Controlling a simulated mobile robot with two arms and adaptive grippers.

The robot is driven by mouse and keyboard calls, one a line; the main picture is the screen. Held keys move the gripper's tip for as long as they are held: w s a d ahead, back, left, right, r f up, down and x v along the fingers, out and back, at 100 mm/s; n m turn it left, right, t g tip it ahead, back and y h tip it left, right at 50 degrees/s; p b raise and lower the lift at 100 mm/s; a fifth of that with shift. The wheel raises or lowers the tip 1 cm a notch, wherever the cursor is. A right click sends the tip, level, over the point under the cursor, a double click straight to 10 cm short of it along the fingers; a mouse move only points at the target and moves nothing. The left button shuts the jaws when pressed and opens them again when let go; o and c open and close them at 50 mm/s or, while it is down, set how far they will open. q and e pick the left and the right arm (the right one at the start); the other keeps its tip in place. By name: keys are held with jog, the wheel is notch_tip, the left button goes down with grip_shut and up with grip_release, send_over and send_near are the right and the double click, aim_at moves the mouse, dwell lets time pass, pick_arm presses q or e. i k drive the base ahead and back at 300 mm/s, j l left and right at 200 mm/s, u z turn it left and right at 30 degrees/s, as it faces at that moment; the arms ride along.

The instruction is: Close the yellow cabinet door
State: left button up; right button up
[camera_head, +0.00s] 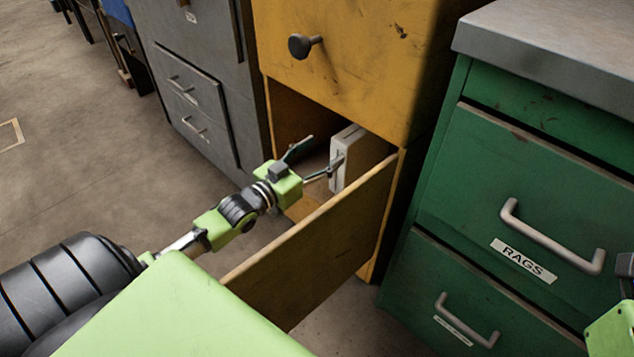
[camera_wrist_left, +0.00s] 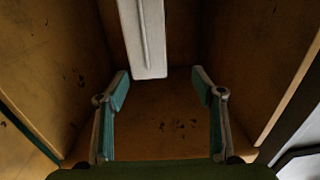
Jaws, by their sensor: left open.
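The yellow cabinet (camera_head: 350,70) stands in the middle of the head view. Its lower door (camera_head: 320,240) is swung wide open towards me, joined at the cabinet's right side. My left gripper (camera_head: 318,157) is on the inner side of the door, in front of the open compartment. Its fingers are spread, with nothing held between them. In the left wrist view the two open fingers (camera_wrist_left: 160,85) point into the yellow-brown compartment. A whitish box (camera_head: 347,158) stands inside, just beyond the fingers; it also shows in the left wrist view (camera_wrist_left: 143,40). My right gripper's fingers are not seen.
A green cabinet (camera_head: 500,200) labelled RAGS, with metal handles, stands close on the right of the door. A grey cabinet (camera_head: 195,80) stands on the left. A dark knob (camera_head: 300,46) sticks out above the opening. Bare floor (camera_head: 80,150) lies at left.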

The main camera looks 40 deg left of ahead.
aim_at(287, 280)
jog(key=u, duration=0.95)
